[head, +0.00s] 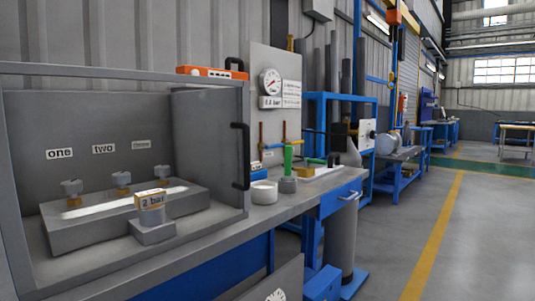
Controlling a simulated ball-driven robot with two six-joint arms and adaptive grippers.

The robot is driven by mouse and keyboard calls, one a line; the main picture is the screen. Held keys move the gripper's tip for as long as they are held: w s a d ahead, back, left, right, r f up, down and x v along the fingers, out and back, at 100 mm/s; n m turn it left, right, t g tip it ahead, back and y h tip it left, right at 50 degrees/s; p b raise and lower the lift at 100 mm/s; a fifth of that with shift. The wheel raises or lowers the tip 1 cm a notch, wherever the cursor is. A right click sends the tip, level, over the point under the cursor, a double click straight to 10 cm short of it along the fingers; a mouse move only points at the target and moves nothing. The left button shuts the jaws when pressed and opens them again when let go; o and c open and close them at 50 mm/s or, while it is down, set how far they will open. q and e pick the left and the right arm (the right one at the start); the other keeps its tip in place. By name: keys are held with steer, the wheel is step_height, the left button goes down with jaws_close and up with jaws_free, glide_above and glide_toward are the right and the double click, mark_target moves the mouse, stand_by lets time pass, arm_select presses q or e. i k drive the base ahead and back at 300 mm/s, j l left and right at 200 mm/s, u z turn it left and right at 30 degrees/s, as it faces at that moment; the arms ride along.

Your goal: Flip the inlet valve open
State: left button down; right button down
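A grey gauge panel (258,60) stands behind the bench, with a round white pressure gauge (270,82) and a label below it that reads about 0.0 bar. Neither of my grippers is in view.
A grey open-fronted cabinet with a black handle (240,156) holds a block with fittings labelled one, two and three, and a 2 bar piece (151,200). A white ring (264,192) and a green-handled item (288,158) stand on the bench (225,240). The floor at right is clear.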

mark_target(264, 146)
steer(key=i+l+u, duration=0.2)
steer(key=l+u, duration=0.15)
steer(key=i+l+u, duration=0.2)
steer(key=l+u, duration=0.15)
steer(key=i+l, duration=0.15)
steer(key=l, duration=0.35)
steer(key=i+l+u, duration=0.15)
steer(key=l, duration=0.3)
steer(key=i+l, duration=0.1)
steer(key=l, duration=0.4)
steer(key=i+l+u, duration=0.1)
steer(key=l, duration=0.45)
steer(key=i+l+u, duration=0.1)
steer(key=l, duration=0.4)
steer(key=i+l, duration=0.1)
steer(key=l, duration=0.4)
steer(key=i+l, duration=0.1)
steer(key=l, duration=0.4)
steer(key=i+l, duration=0.1)
steer(key=l, duration=0.35)
steer(key=i+l, duration=0.1)
steer(key=l, duration=0.4)
steer(key=i+l, duration=0.1)
steer(key=l, duration=0.35)
